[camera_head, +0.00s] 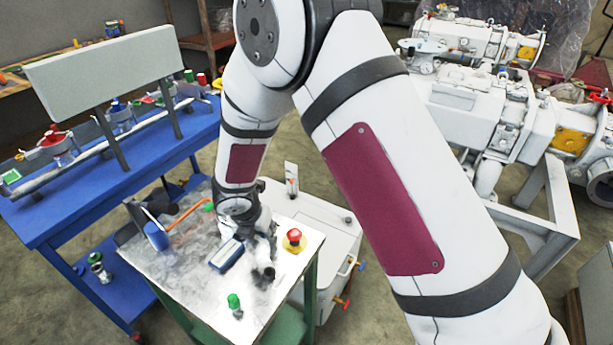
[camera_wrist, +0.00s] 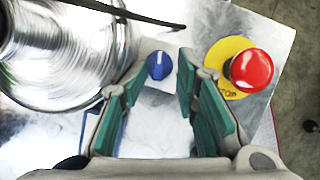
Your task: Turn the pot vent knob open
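The pot vent knob appears to be the round blue knob (camera_wrist: 159,65) with a white mark, on a pale square base in the wrist view. Its white mark stands nearly upright in that picture. My gripper (camera_wrist: 163,76) is open, with its teal-padded fingers on either side of the knob and a gap visible on both sides. I cannot tell how far above the knob the fingertips are. In the head view my arm covers this area, and the knob cannot be made out there.
A red mushroom button (camera_wrist: 251,69) on a yellow disc sits close to the right finger; it also shows in the head view (camera_head: 294,237). A shiny metal vessel (camera_wrist: 60,55) fills the left of the wrist view. A green-capped part (camera_head: 234,301) stands near the table's front.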

